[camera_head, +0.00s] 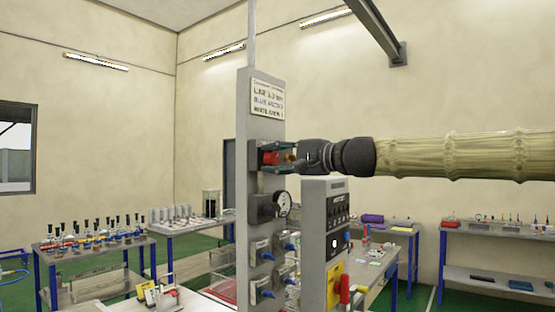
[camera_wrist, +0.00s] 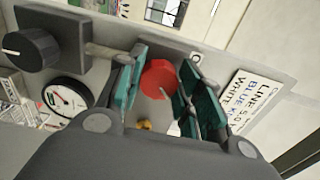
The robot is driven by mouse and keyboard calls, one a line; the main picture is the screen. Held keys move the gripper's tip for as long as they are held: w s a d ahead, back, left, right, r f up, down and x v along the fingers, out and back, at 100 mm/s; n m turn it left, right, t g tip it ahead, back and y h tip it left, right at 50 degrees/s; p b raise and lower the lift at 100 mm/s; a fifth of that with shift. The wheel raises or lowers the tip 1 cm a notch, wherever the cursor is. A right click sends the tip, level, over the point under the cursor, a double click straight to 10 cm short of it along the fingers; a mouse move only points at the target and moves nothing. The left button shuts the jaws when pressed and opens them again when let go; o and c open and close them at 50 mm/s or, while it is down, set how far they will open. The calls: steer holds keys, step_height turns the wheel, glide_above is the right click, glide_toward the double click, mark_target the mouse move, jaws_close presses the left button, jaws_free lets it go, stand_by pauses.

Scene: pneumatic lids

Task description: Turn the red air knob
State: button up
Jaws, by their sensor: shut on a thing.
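The red air knob (camera_head: 270,157) sits on a dark block near the top of the grey panel column, below a white sign. In the wrist view the red knob (camera_wrist: 158,78) shows between the two teal finger pads. My gripper (camera_head: 277,157) comes in from the right at knob height, and it fills the lower part of the wrist view (camera_wrist: 160,92). Its fingers are shut on the red knob. The left pad stands close along the knob's side; the contact on the right side is partly hidden.
The grey column (camera_head: 243,200) also carries the white sign (camera_head: 268,98), a pressure gauge (camera_head: 282,204) and several blue-handled valves (camera_head: 263,287) below. A grey control box (camera_head: 314,230) stands just right of it, under my arm. Benches with small items stand behind on both sides.

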steer(key=o, duration=1)
steer(key=v, duration=1.2)
steer(key=shift+f, duration=0.1)
